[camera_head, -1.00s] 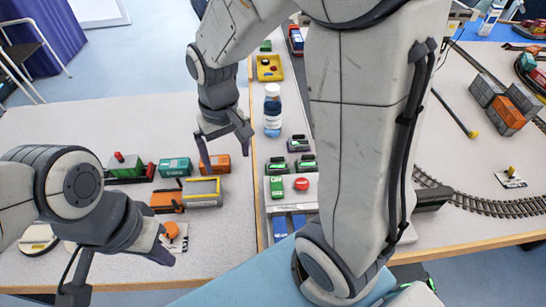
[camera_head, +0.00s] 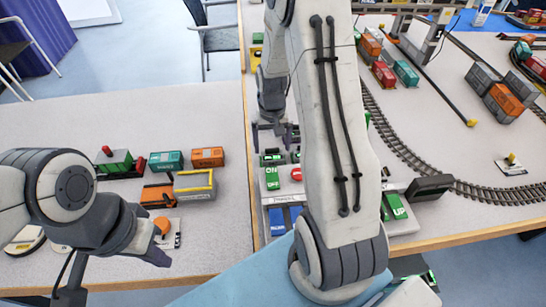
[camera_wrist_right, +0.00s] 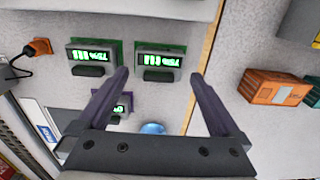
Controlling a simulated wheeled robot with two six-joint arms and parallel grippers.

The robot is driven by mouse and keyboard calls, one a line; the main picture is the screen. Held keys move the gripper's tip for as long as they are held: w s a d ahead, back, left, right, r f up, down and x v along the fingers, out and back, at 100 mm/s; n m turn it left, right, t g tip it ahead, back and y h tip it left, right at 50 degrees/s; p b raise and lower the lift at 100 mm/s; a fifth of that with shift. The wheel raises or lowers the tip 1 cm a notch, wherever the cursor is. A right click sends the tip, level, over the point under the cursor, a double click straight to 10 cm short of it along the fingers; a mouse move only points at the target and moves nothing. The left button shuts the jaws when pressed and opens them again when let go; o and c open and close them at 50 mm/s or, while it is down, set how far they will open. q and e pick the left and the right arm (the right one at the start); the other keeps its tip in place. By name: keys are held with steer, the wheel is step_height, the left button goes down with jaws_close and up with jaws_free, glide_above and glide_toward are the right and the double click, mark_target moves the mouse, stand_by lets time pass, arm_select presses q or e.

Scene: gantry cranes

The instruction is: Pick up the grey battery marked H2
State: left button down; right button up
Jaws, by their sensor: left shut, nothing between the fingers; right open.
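My right gripper (camera_head: 271,138) is open and empty over the back panel of the control board. In the right wrist view its fingers (camera_wrist_right: 160,77) spread on either side of a grey unit (camera_wrist_right: 160,62) with a lit green charge display; they are apart from it. A second such grey unit (camera_wrist_right: 91,57) sits beside it, and a third lit display (camera_wrist_right: 120,106) lies partly behind the left finger. I cannot read an H2 mark on any of them. My left gripper (camera_head: 158,256) is shut and empty at the lower left, near a round orange button.
Toy wagons, including an orange one (camera_head: 207,157) and a teal one (camera_head: 166,161), stand on the left table. Green and red buttons (camera_head: 296,174) sit in front of the right gripper. A curved track (camera_head: 480,194) lies right. My right arm hides the middle.

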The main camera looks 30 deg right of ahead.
mark_target(273, 155)
step_height(273, 155, down, 4)
steer(key=shift+r, duration=0.25)
steer(key=shift+c, duration=0.3)
steer(key=c, duration=1.2)
steer(key=shift+c, duration=0.2)
steer(key=shift+r, duration=0.15)
